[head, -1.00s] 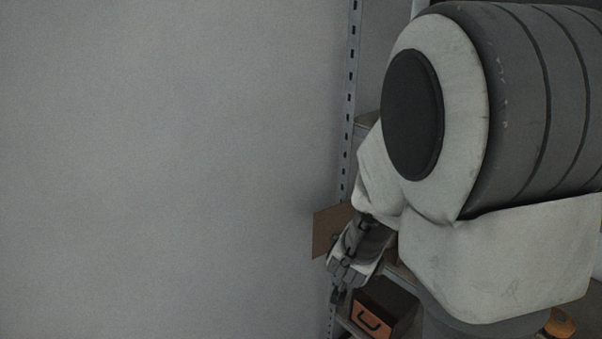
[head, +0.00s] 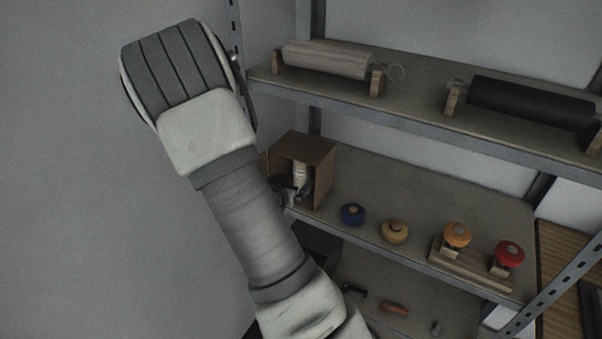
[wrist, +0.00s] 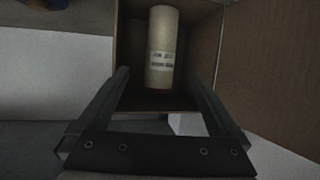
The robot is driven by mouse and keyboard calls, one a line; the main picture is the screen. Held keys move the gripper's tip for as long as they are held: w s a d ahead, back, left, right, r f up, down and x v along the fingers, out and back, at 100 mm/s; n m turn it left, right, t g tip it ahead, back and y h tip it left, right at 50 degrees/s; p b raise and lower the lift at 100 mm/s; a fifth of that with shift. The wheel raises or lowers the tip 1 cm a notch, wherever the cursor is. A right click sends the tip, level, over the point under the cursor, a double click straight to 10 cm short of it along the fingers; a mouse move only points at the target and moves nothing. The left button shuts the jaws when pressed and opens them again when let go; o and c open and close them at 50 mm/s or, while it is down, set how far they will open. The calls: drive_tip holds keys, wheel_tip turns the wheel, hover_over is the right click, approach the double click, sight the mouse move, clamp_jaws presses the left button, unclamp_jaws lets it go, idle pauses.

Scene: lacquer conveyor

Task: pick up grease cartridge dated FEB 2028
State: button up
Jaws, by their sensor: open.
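A pale cream cartridge (wrist: 162,48) with a printed label band stands inside an open brown box (wrist: 205,55) in the wrist view. The print is too small to read, so I cannot tell its date. In the head view the cartridge (head: 300,176) shows partly in the box (head: 318,158) on the middle shelf. My gripper (wrist: 162,85) is open, its two dark fingers apart and pointing toward the box, one on each side of the cartridge's lower end. No contact shows. In the head view my gripper (head: 290,192) is at the box's front, mostly hidden by my arm.
The middle shelf (head: 390,190) also holds blue (head: 352,214), yellow (head: 395,231), orange (head: 457,234) and red (head: 509,253) round items. Rollers on wooden stands (head: 325,58) sit on the shelf above. Small tools (head: 397,309) lie below. A metal upright (head: 237,50) stands behind my arm.

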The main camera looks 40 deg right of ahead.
sight(299, 173)
drive_tip(key=x, duration=1)
drive_tip(key=shift+w+f+p, duration=0.1)
drive_tip(key=shift+p, duration=0.2)
clamp_jaws()
